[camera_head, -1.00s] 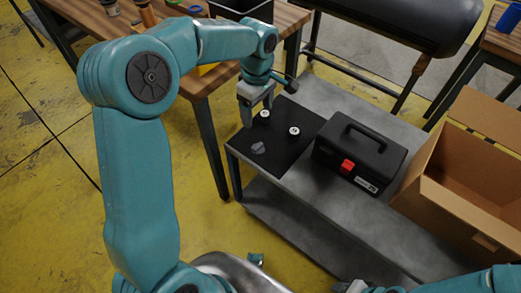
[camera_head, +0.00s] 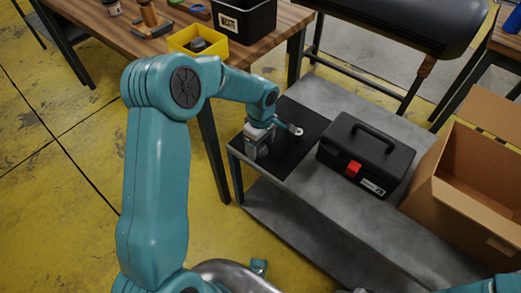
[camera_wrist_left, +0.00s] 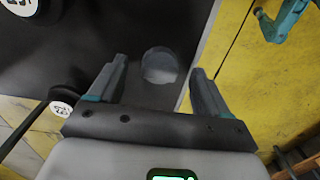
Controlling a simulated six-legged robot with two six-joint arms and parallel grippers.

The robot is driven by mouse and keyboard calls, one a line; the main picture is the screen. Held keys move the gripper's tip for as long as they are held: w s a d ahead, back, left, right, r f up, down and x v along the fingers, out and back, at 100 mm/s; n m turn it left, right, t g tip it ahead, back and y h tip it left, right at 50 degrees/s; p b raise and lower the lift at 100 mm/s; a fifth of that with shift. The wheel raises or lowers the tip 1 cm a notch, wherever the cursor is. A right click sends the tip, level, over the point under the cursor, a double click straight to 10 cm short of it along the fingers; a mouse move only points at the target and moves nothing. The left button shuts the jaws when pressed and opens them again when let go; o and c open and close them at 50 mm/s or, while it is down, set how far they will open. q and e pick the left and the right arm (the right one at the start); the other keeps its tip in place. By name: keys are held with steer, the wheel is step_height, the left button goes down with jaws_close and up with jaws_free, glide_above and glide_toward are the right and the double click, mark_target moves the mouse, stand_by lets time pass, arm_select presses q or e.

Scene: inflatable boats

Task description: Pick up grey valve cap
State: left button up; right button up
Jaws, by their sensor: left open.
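The grey valve cap (camera_wrist_left: 160,66) is a round disc lying on the black mat (camera_wrist_left: 130,25) near the mat's edge. In the left wrist view it sits between the fingertips of my left gripper (camera_wrist_left: 158,72), which is open, with a gap on each side. In the head view my left gripper (camera_head: 257,150) is low over the mat's front part and hides the grey cap. A cap with a white top (camera_head: 297,131) stands on the mat just beyond.
A black toolbox (camera_head: 365,155) with a red latch stands right of the mat on the grey cart (camera_head: 330,90). An open cardboard box (camera_head: 460,190) is at the right. A wooden table (camera_head: 130,35) with a yellow bin (camera_head: 198,43) is behind my left arm.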

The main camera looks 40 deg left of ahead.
arm_select(q)
steer(key=c, duration=1.2)
steer(key=shift+o, duration=0.2)
